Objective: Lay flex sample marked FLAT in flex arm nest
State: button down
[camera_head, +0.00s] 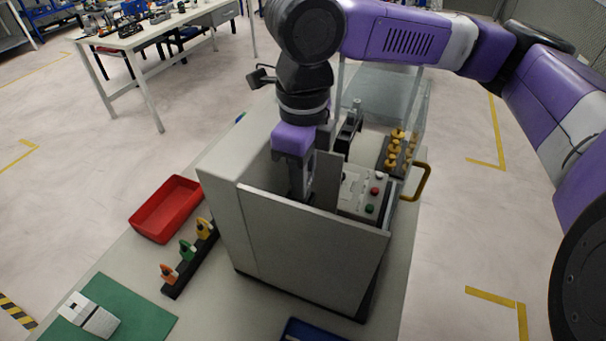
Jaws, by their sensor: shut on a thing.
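My gripper (301,186) reaches down from above into a grey walled machine (315,240). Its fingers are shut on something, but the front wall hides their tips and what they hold. I cannot make out the flex sample or a FLAT mark. The flex arm nest cannot be made out either; the inside floor of the machine is hidden by the walls. A dark upright fixture with a metal post (351,122) stands behind and right of my gripper.
A control panel with coloured buttons (366,190) and a yellow handle (421,182) lie right of my gripper. Brass-coloured pieces (395,150) stand behind. Left are a red tray (165,209), a black rack with coloured clips (190,260) and a green mat (135,312). Clear panels stand at the back.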

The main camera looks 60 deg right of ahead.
jog(key=shift+f+b, duration=0.7)
jog(key=shift+f, duration=0.3)
jog(key=c, duration=1.2)
grip_release()
jog(key=shift+o, duration=0.2)
notch_tip(320, 180, up, 8)
jog(key=shift+f, duration=0.1)
